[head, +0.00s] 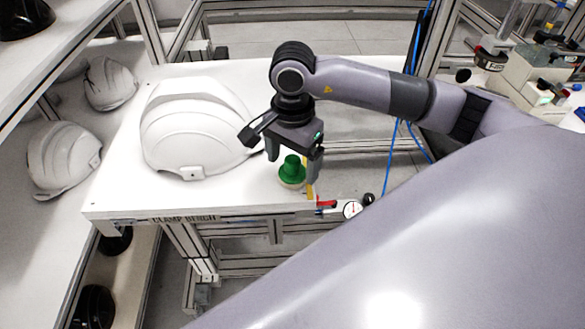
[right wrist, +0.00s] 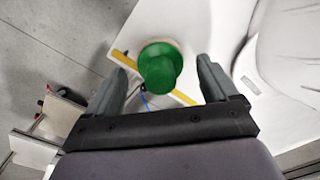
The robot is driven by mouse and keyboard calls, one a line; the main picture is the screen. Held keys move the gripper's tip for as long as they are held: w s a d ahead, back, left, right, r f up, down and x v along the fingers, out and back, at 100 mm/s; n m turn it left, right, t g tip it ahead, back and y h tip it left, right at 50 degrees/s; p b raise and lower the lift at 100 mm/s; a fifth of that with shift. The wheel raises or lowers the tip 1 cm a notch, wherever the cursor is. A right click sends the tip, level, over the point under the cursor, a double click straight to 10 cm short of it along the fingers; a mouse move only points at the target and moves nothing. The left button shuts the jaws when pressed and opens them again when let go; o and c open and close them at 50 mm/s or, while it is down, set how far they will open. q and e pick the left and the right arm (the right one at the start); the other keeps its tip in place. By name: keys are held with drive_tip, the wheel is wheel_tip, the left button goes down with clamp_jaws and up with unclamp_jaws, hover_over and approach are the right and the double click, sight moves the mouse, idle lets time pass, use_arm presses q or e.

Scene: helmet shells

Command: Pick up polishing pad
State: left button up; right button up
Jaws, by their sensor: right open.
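The polishing pad (head: 292,172) has a green knob on a pale round base and stands upright near the front edge of the white bench. My right gripper (head: 293,168) is just above it, pointing down, with its fingers apart at either side of the knob. In the right wrist view the green knob of the pad (right wrist: 160,70) shows between the two open fingers (right wrist: 163,72). The fingers do not appear to touch it. My left gripper is not in view.
A large white helmet shell (head: 190,135) lies on the bench (head: 140,206), left of the pad. A yellow strip (head: 309,190), a red-handled part (head: 326,203) and a dial gauge (head: 352,209) are at the right. More shells (head: 62,160) sit on the left shelf.

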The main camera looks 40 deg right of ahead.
drive_tip(key=shift+f, duration=0.25)
drive_tip(key=c, duration=1.2)
drive_tip(key=shift+o, duration=0.2)
drive_tip(key=shift+r, duration=0.1)
wheel_tip(320, 180, up, 11)
wheel_tip(320, 180, up, 9)
drive_tip(key=p, duration=0.2)
hover_over(292, 158)
drive_tip(key=shift+s, duration=0.15)
